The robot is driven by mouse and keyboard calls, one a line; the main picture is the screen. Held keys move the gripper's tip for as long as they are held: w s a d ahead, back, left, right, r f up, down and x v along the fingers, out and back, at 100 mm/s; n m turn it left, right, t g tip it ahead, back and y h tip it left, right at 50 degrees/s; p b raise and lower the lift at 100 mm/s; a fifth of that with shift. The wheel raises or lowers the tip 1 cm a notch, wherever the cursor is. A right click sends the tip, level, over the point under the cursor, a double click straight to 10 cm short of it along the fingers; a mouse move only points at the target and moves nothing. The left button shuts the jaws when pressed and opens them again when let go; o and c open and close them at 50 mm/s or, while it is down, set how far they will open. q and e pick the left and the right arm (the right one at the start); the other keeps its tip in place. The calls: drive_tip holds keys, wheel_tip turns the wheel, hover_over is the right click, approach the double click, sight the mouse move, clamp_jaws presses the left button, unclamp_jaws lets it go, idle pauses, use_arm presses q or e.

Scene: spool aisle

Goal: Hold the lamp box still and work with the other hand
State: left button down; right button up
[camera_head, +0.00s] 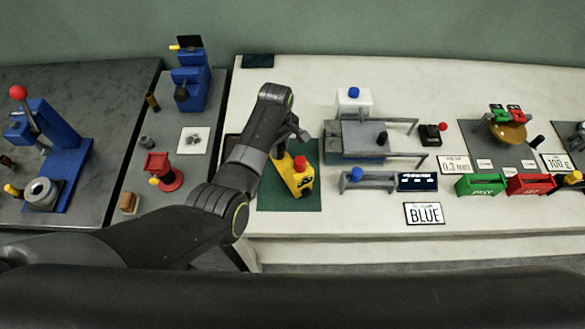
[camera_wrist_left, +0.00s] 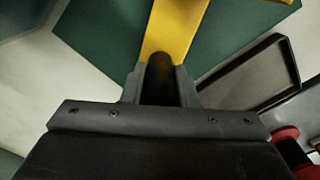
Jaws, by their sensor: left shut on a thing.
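A yellow box (camera_head: 297,182) with a red knob or lamp on top stands on a green mat (camera_head: 276,202); I take it to be the lamp box. My left gripper (camera_head: 284,146) reaches over the mat from the left and is at the box's far end. In the left wrist view my left gripper (camera_wrist_left: 161,82) is shut on a dark part joined to the yellow body (camera_wrist_left: 172,30). The arm hides part of the mat and the box's far end. My right gripper is not in view.
A red stand (camera_head: 163,172) and blue machines are on the left. The pale table's front strip is mostly clear.

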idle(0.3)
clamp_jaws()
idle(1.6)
